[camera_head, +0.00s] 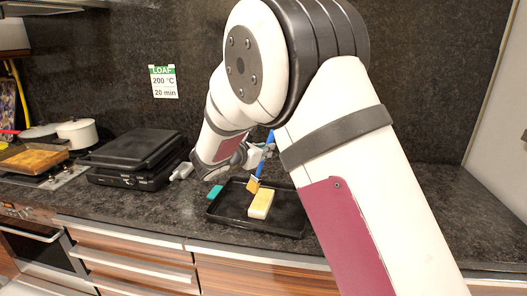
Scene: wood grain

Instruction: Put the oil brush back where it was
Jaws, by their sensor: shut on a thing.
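The oil brush (254,183) has a blue handle and a yellowish bristle end. My gripper (264,150) is shut on its handle and holds it tilted, bristle end down, over the black tray (284,222) on the counter. The bristle end is close to a yellow block (261,204) in the tray; I cannot tell whether they touch. Part of the handle is hidden by my gripper and arm.
A green item (215,192) lies at the tray's left edge. A black grill (138,155), a white pot (78,133) and a baked loaf in a pan (34,160) stand to the left. My arm hides much of the counter to the right.

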